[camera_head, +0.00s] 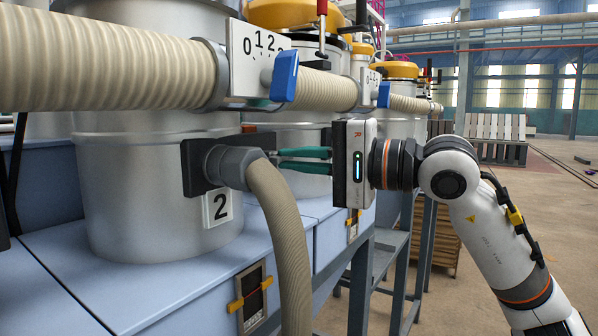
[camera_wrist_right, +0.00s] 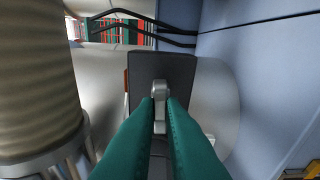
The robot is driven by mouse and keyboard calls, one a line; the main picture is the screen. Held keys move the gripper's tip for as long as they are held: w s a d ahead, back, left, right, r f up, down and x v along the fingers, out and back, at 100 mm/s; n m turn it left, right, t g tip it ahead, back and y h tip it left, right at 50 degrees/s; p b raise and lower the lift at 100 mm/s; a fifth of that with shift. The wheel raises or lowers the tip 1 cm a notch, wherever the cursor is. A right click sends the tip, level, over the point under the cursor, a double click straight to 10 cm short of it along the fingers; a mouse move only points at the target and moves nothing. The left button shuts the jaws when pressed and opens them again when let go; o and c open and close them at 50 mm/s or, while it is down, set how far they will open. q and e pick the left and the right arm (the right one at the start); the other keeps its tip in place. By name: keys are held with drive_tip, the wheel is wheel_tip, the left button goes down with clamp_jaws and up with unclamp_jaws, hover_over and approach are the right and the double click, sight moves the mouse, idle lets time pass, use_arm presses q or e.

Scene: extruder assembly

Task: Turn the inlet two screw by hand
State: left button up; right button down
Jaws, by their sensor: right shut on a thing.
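The inlet two screw (camera_wrist_right: 159,88) is a small grey metal wing-like piece on a dark plate (camera_wrist_right: 182,72) in the right wrist view. My right gripper (camera_head: 277,159) reaches in from the right in the head view, beside the grey hose fitting (camera_head: 228,165) of the vessel marked 2 (camera_head: 217,208). Its two green fingers show in the wrist view (camera_wrist_right: 161,106), shut with their tips on either side of the screw. In the head view the screw is hidden behind the fitting and hose. My left gripper is not in view.
A beige hose (camera_head: 283,235) hangs down from the fitting, just left of my fingers. A thick horizontal hose (camera_head: 110,62) with a blue valve handle (camera_head: 283,76) runs above. Blue machine housing (camera_head: 120,290) lies below. Open floor is at the right.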

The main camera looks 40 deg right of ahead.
drive_tip(key=c, duration=1.5)
unclamp_jaws()
drive_tip(key=shift+s+d+f+b, duration=0.15)
drive_tip(key=shift+s+d+b, duration=0.05)
drive_tip(key=shift+s+b, duration=0.15)
drive_tip(key=b+v, duration=0.1)
drive_tip(key=v, duration=0.1)
drive_tip(key=b+v, duration=0.1)
drive_tip(key=v, duration=0.2)
drive_tip(key=shift+s+a+b, duration=0.3)
drive_tip(key=shift+b, duration=0.1)
